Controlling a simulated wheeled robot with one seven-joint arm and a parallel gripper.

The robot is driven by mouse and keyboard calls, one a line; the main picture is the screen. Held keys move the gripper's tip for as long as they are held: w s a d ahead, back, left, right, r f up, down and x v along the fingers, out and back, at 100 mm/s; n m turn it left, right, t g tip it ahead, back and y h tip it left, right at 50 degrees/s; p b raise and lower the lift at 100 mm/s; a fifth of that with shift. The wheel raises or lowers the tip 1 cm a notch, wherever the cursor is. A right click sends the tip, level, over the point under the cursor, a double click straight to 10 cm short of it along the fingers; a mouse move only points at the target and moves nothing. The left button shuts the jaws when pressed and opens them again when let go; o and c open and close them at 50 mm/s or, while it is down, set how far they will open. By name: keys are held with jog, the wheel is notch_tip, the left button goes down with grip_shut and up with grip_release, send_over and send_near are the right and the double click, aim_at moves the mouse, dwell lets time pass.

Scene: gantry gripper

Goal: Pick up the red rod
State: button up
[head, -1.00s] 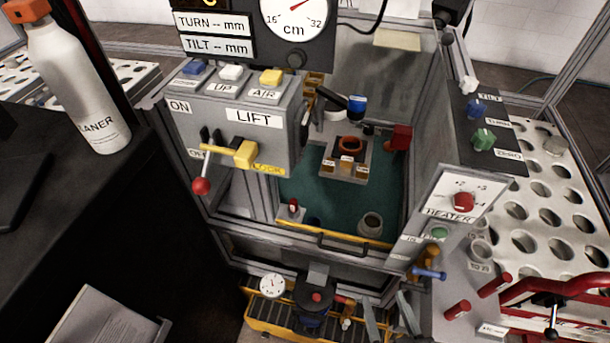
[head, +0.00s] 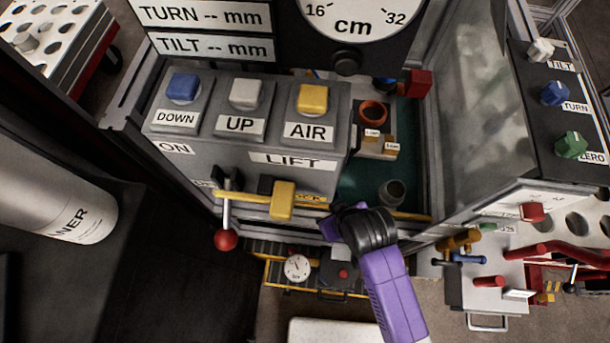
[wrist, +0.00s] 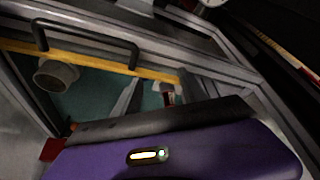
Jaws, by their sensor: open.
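My gripper (head: 366,228) shows in the head view as a purple and black body at the cabinet's front opening. Its fingertips are not clear there. In the wrist view my gripper (wrist: 162,84) is open, its dark fingers apart over the green cabinet floor. A small upright red piece with a pale top, likely the red rod (wrist: 168,98), shows beyond the purple body, between the fingers in the picture. I cannot tell its distance. Its lower part is hidden. In the head view the lift box and my arm hide that spot.
The lift box (head: 300,165) with its yellow lever (head: 283,200) stands close left of my gripper. A yellow rail with a black handle (wrist: 88,55) edges the opening. A grey cup (head: 392,193) stands on the floor inside. Other red bars (head: 488,281) lie at the right.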

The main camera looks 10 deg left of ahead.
jog(key=w+a, duration=0.2)
jog(key=w, duration=0.1)
jog(key=w+a, duration=0.2)
jog(key=w, duration=0.1)
jog(key=w+a+p, duration=0.1)
jog(key=w+a, duration=0.1)
jog(key=w, duration=0.1)
jog(key=shift+w, duration=0.35)
jog(key=shift+x, duration=2.55)
jog(key=shift+w+a, duration=0.1)
jog(key=shift+w, duration=0.05)
jog(key=shift+c, duration=0.4)
grip_shut()
